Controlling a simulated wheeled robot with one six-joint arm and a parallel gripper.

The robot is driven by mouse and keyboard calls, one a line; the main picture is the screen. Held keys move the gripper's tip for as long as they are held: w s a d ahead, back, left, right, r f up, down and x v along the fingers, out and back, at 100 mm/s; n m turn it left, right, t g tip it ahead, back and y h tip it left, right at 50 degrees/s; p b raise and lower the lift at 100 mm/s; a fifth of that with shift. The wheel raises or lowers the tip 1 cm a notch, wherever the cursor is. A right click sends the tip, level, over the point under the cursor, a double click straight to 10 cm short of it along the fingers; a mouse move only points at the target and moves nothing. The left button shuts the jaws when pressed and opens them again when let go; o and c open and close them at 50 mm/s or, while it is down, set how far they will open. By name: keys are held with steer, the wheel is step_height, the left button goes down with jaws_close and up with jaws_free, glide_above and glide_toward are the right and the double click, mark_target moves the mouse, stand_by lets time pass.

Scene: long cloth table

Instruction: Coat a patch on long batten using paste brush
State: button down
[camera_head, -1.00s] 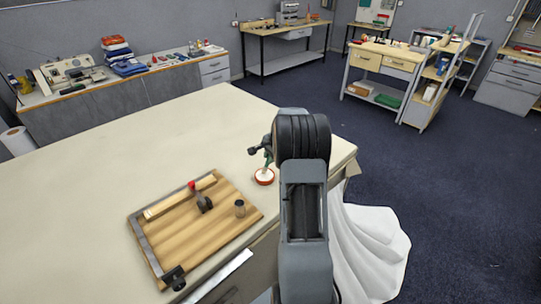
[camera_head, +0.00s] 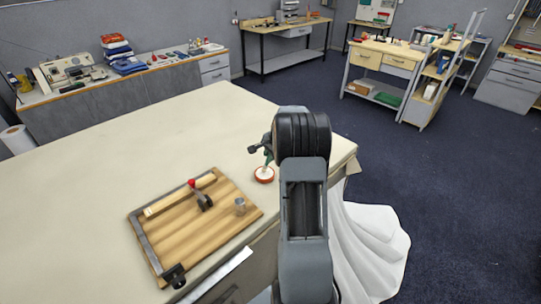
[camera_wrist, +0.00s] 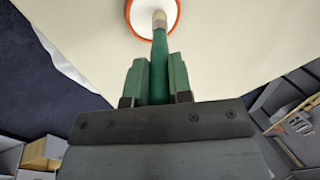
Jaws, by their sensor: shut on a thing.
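My gripper (camera_wrist: 160,80) is shut on the green handle of the paste brush (camera_wrist: 160,45), which points away from the jaws. The brush's pale tip is over the white paste in a round red-rimmed dish (camera_head: 264,180); in the wrist view the dish (camera_wrist: 137,35) is at the top edge. I cannot tell whether the tip touches the paste. In the head view the gripper (camera_head: 267,158) is partly hidden by my arm. The long batten (camera_head: 165,204), a pale wooden strip, lies on a striped wooden board (camera_head: 205,235) to the left of the dish.
A red-knobbed clamp (camera_head: 200,196) stands at the batten. A small metal cylinder (camera_head: 240,206) stands on the board, and a dark fitting (camera_head: 174,277) is at its front corner. The cloth table (camera_head: 150,135) is clear behind the board. White cloth (camera_head: 365,250) hangs at the right.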

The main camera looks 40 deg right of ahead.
steer(key=shift+f+b, duration=0.45)
steer(key=shift+f, duration=0.1)
stand_by(1.4)
steer(key=shift+r, duration=0.15)
steer(key=shift+r+p, duration=2.35)
steer(key=shift+r, duration=1.05)
